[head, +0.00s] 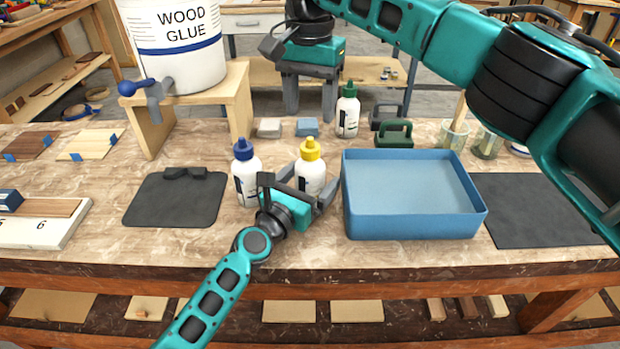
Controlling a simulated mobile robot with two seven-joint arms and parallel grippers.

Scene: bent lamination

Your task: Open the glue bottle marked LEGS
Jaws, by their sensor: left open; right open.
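Three white glue bottles stand upright on the bench: a blue-capped bottle (245,178), a yellow-capped bottle (311,172) and a green-capped bottle (347,117). Each has a dark label mark too small to read, so I cannot tell which says LEGS. All caps are on. My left gripper (306,184) is open low at the yellow-capped bottle, with its fingers on either side; I cannot tell whether they touch it. It hides part of the bottle's lower body. My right gripper (310,112) is open and empty, pointing down behind the yellow cap, left of the green-capped bottle.
A blue tray (415,226) stands just right of the yellow-capped bottle. A dark mat (172,202) lies at left, another (540,215) at right. A WOOD GLUE bucket (180,60) sits on a wooden stand (243,100).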

